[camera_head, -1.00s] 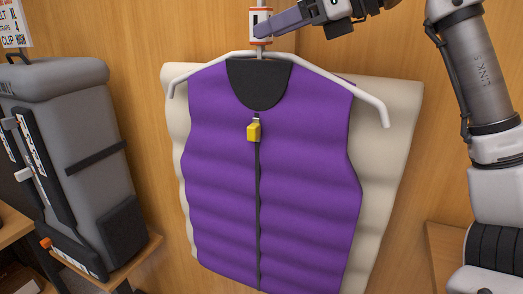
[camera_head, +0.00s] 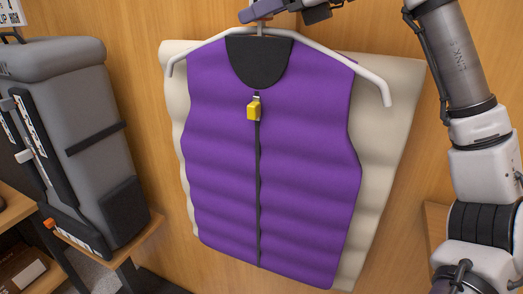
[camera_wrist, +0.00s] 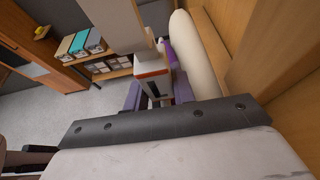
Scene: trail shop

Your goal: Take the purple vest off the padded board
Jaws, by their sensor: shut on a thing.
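The purple vest (camera_head: 225,150) hangs upright on a white hanger (camera_head: 335,66) in front of the cream padded board (camera_head: 388,150). It has a black collar panel, a dark front zip and a yellow tag. My gripper (camera_head: 262,12) is at the top edge of the head view, above the collar, shut at the hanger's stem. A sliver of purple vest (camera_wrist: 167,50) and the board's pale edge (camera_wrist: 192,50) show beyond. The vest's back is hidden.
A grey backpack (camera_head: 60,110) stands on a wooden shelf (camera_head: 135,238) at the left. A wooden wall panel (camera_head: 125,25) is behind the board. The wrist view shows shelves with boxes (camera_wrist: 90,45) and open grey floor (camera_wrist: 60,110).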

